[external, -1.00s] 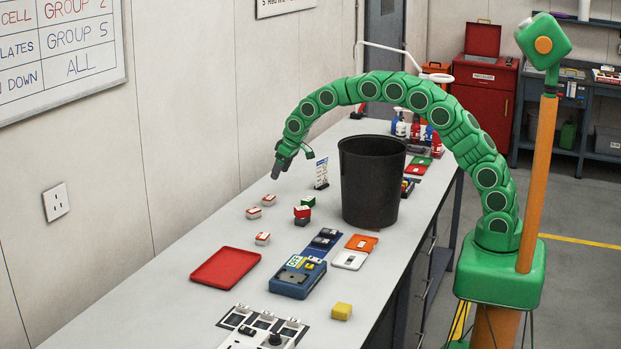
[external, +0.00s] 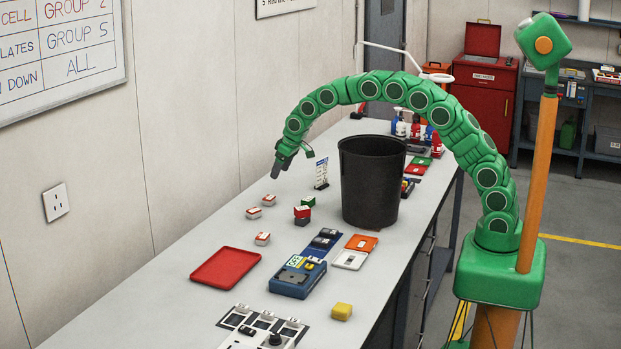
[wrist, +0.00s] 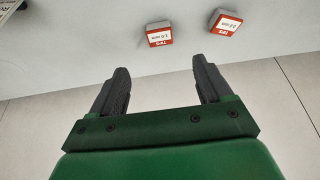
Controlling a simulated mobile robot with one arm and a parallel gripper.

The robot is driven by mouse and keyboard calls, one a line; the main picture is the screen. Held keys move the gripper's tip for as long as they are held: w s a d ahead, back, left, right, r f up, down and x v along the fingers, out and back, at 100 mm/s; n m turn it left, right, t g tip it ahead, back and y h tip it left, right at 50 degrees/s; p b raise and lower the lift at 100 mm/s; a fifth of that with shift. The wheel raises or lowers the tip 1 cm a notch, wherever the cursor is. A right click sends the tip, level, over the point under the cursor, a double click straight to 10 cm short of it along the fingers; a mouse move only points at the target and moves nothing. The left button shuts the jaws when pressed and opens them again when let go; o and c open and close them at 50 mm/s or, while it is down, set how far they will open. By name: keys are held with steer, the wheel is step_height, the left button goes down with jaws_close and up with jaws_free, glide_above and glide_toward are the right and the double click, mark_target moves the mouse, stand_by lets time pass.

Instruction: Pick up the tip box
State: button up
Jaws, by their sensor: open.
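Small red-and-white tip boxes stand on the bench. In the external view one tip box (external: 254,213) is left of my gripper (external: 279,170), another tip box (external: 268,200) is just beside it, and a third tip box (external: 262,239) is nearer the camera. In the wrist view, a box labelled TIPS (wrist: 159,35) lies ahead, between the lines of my open, empty fingers (wrist: 161,68). A second TIPS box (wrist: 225,23) is ahead of the right finger. Both are apart from the fingers. My gripper is above the bench, pointing down. Which box is meant cannot be told.
A red-and-green stack (external: 303,212) stands right of the tip boxes. A black bin (external: 371,185) stands close by on the right, below my arm. A small sign (external: 321,173) stands between. A red tray (external: 225,268) and blue device (external: 298,278) lie nearer the camera.

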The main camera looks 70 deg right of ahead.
step_height(320, 180, up, 5)
steer(key=a+r+m+t+y, duration=0.4)
steer(key=a+m+t, duration=0.4)
steer(key=a+m, duration=0.8)
steer(key=s+a+f+m+t+h, duration=0.1)
steer(key=s+a+f+m, duration=0.2)
steer(key=s+a+m, duration=0.45)
steer(key=s+a+f+m+h, duration=0.2)
steer(key=s+a+f+m, duration=0.15)
steer(key=s+m, duration=0.65)
steer(key=m, duration=0.2)
glide_toward(265, 236)
steer(key=shift+w+a+f+n, duration=0.15)
steer(key=shift+w+n, duration=0.1)
steer(key=shift+w, duration=0.4)
steer(key=shift+x, duration=3.8)
